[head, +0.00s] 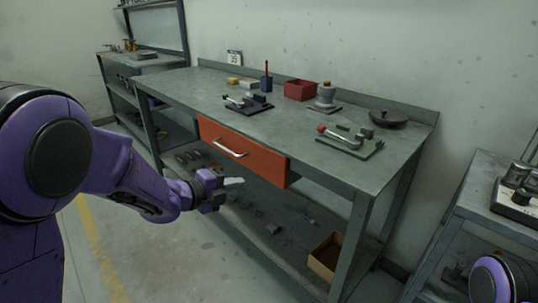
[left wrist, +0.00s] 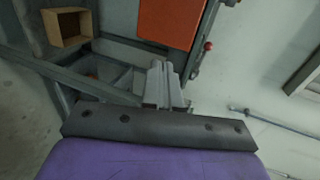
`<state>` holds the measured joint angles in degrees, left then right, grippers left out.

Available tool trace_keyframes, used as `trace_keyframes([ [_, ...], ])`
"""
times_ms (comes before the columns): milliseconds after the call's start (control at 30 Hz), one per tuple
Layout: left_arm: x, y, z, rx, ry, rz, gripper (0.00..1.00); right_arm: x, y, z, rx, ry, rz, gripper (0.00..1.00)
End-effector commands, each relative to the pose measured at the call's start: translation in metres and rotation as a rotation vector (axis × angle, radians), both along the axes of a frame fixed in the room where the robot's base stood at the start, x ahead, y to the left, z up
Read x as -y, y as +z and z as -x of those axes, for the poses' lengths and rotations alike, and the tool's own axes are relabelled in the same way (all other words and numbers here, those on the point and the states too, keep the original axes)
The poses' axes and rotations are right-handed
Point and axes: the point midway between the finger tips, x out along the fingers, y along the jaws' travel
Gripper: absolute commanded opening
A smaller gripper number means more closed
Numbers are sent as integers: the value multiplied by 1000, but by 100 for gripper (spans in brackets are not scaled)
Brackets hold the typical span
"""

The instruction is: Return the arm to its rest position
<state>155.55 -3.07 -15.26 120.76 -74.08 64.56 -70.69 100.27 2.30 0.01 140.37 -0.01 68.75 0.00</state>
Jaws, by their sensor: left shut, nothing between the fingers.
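My left arm is purple and comes in from the left in the head view.
The workbench (head: 200,97) carries a red bin (head: 299,90), a green plate with a red-knobbed device (head: 348,142) and a dark round disc (head: 389,118). An open cardboard box (head: 325,256) sits on its lower shelf. Another bench stands at the right. Floor at the left is clear.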

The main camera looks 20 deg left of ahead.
Motion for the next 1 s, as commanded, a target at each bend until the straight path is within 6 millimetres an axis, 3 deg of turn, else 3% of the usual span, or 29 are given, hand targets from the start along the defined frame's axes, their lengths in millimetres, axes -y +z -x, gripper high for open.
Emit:
trace_keyframes([
  [167, -2, 3, -3, -62, 74, 157, 0, 0, 0, 0, 0, 0, 0, 56],
  [267, -14, 5, -6, -154, 275, 512, 0, 0, 1, 0, 0, 0, 0, 56],
  [367, -29, -34, 6, -314, 550, 930, 0, 0, 15, 0, 0, 0, 0, 56],
  [467, -44, -95, 38, -450, 852, 1260, 0, 0, 30, 0, 0, 0, 0, 56],
  [567, -57, -154, 89, -528, 1154, 1471, 0, 0, 45, 0, 0, 0, 0, 56],
  [667, -67, -205, 159, -559, 1470, 1583, 0, 0, 61, 0, 0, 0, 0, 56],
  [700, -70, -222, 191, -564, 1590, 1593, 0, 0, 67, 0, 0, 0, 0, 56],
  [800, -72, -251, 266, -579, 1829, 1530, 0, 0, 81, 0, 0, 0, 0, 56],
  [900, -67, -266, 323, -636, 1963, 1432, 0, 0, 91, 0, 0, 0, 0, 56],
  [1000, -65, -275, 354, -677, 2024, 1368, 0, 0, 96, 0, 0, 0, 0, 56],
])
